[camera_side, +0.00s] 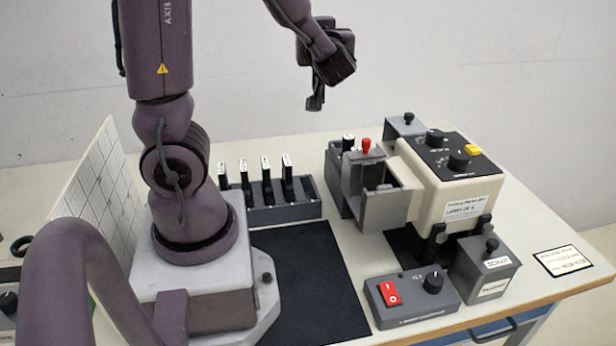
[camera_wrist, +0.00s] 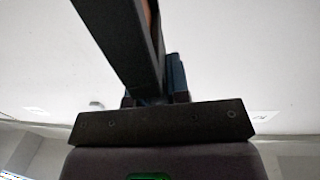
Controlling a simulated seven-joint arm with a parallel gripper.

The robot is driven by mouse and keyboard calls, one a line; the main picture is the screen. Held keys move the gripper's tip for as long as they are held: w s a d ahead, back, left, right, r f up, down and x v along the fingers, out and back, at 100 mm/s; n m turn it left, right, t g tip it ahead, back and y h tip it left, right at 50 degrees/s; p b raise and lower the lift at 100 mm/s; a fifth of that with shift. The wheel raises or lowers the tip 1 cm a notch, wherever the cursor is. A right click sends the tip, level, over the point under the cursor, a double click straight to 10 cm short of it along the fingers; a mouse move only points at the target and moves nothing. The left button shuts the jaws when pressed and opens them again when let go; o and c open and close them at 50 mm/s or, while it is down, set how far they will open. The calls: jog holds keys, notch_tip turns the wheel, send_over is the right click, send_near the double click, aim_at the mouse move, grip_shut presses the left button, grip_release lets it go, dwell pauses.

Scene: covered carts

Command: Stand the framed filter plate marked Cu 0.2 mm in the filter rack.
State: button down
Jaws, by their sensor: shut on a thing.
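My gripper (camera_side: 315,102) is raised high above the back of the table in the side view, well clear of it. In the wrist view my gripper (camera_wrist: 158,92) is shut on a dark framed plate (camera_wrist: 118,40), seen nearly edge-on, with a brown-copper strip along one side. No marking on it can be read. In the side view the held plate is hard to tell from the dark jaws. A dark grey rack (camera_side: 300,211) stands on the table behind the black mat, with several upright dark plates (camera_side: 266,180) with white labels, too small to read.
A cream tube unit (camera_side: 450,180) with a grey open-topped holder (camera_side: 384,200) stands at right. The black mat (camera_side: 310,285) is clear.

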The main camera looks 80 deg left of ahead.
notch_tip(320, 180, down, 27)
jog(key=s+n+g, duration=0.1)
jog(key=s, duration=0.1)
jog(key=shift+a+f+g, duration=0.15)
jog(key=shift+f+g, duration=0.05)
jog(key=shift+g, duration=0.2)
dwell(0.4)
jog(key=shift+f, duration=0.15)
jog(key=c, duration=1.1)
grip_release()
jog(key=d, duration=1.2)
jog(key=shift+r, duration=0.2)
